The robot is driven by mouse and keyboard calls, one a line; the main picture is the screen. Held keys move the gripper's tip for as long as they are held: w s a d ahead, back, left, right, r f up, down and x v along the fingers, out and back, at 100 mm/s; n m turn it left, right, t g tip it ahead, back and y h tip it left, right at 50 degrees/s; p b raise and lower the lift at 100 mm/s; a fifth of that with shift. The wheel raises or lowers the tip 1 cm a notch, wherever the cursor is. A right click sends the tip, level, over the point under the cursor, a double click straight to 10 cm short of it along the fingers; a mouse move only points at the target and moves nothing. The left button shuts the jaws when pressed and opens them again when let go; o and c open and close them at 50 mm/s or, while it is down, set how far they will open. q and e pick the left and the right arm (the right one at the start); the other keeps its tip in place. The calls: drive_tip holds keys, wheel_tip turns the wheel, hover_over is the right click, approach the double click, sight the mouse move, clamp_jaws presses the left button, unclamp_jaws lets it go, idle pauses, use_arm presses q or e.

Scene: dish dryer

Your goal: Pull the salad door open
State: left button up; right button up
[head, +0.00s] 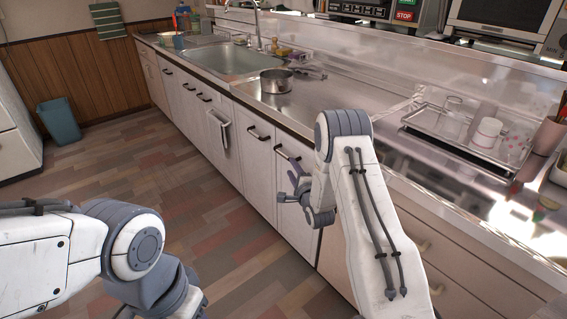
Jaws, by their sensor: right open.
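A row of white cabinet doors with dark bar handles runs under the counter. I cannot tell by any label which one is the salad door. My right gripper (287,187) is open in front of the cabinet door (262,180) nearest it, a little below a dark handle (287,152). No handle shows between its fingers, and I cannot tell whether it touches the door. My right forearm hides part of the cabinets behind it. My left arm comes in at the lower left; its gripper fingers do not show.
A towel (219,127) hangs at one cabinet door. A blue bin (60,121) stands by the far wall. The floor before the cabinets is clear.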

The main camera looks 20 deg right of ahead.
sight(286, 158)
drive_tip(key=w, duration=0.3)
drive_tip(key=w+b, duration=0.1)
drive_tip(key=w, duration=0.6)
drive_tip(key=shift+d+f, duration=0.15)
drive_tip(key=shift+f, duration=0.2)
clamp_jaws()
idle(0.9)
